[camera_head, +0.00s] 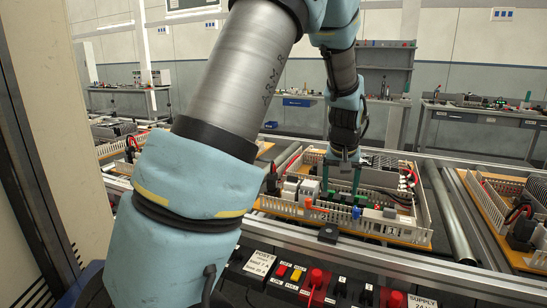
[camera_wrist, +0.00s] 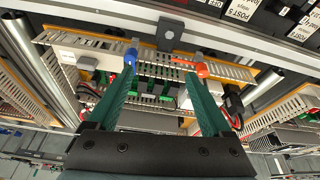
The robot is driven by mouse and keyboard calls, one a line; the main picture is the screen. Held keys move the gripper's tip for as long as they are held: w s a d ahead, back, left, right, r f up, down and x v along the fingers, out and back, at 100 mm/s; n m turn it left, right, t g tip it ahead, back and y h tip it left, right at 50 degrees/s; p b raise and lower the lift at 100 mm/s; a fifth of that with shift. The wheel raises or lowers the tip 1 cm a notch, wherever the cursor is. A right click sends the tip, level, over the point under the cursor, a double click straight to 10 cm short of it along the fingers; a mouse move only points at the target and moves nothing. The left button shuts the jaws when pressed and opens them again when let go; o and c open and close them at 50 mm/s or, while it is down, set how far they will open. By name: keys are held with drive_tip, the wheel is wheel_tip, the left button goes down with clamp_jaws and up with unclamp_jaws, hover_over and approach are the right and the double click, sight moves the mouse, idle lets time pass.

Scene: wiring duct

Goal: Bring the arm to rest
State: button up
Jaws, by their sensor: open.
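My gripper (camera_head: 341,187) is over the middle panel of the conveyor line, with its green fingers pointing down. In the wrist view the two fingers (camera_wrist: 159,76) are spread apart with nothing held between them. The panel (camera_head: 400,236) has a light wooden base and white slotted wiring duct (camera_head: 375,222) along its edges. A blue piece (camera_head: 356,212) and an orange piece (camera_head: 308,203) sit at the front duct. In the wrist view the blue piece (camera_wrist: 130,57) is near the left fingertip and the orange piece (camera_wrist: 202,69) near the right; contact cannot be told.
Another panel (camera_head: 537,257) stands to the right, past metal rollers (camera_head: 449,215). A front rail (camera_head: 370,258) and a control strip with a red button (camera_head: 316,278) lie nearer. Black and red wires (camera_head: 408,178) rise at the panel's right. Benches stand behind.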

drive_tip(key=s+a, duration=0.5)
drive_tip(key=a, duration=0.4)
drive_tip(key=s+a+n+g, duration=0.1)
drive_tip(key=s+a, duration=0.4)
drive_tip(key=a, duration=0.3)
drive_tip(key=s+a+n+g+y, duration=0.1)
drive_tip(key=s+a, duration=0.5)
drive_tip(key=a, duration=0.3)
drive_tip(key=shift+a+f, duration=0.3)
drive_tip(key=shift+f, duration=0.15)
